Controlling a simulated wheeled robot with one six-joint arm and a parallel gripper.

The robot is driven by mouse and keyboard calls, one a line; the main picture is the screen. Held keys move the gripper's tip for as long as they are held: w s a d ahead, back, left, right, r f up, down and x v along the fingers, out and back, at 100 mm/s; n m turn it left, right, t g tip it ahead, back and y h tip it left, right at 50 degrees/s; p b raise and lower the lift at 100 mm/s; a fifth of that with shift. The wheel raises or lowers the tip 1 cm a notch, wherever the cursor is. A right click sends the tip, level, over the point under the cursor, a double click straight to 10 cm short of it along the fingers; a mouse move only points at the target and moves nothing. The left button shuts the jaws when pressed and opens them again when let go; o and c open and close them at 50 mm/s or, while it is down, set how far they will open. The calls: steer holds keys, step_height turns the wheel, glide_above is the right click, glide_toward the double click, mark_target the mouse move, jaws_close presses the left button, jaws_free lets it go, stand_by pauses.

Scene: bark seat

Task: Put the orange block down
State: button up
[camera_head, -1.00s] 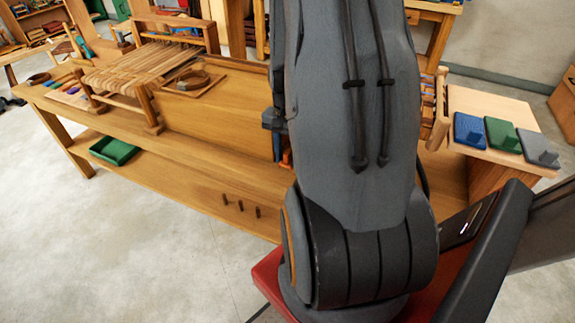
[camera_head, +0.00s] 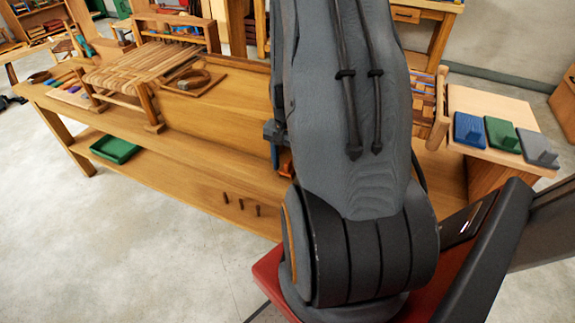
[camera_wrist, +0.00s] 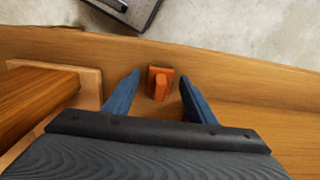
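The orange block (camera_wrist: 160,84) rests on the wooden bench in the wrist view, with a raised tab or handle on it. My gripper (camera_wrist: 160,77) is open, with its two blue fingers on either side of the block. A gap shows between the block and each finger. In the head view a small bit of the orange block (camera_head: 286,163) shows beside my arm. My arm hides most of the gripper there.
The wooden bench (camera_head: 200,178) has a woven seat frame (camera_head: 140,66) at left and a green tray (camera_head: 115,149) on its lower shelf. A wooden post (camera_wrist: 45,95) stands left of my gripper.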

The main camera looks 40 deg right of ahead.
mark_target(287, 162)
step_height(287, 162, up, 12)
steer(key=b, duration=0.1)
steer(key=shift+r, duration=0.15)
stand_by(0.6)
steer(key=s+a+r+n, duration=0.1)
steer(key=a+n, duration=0.6)
steer(key=a, duration=0.5)
steer(key=s+a+r+n, duration=0.1)
steer(key=a+n, duration=0.5)
steer(key=a, duration=0.6)
steer(key=shift+s+a+r+n+t, duration=0.15)
steer(key=shift+s+r+n+t, duration=0.15)
steer(key=shift+r+n, duration=0.15)
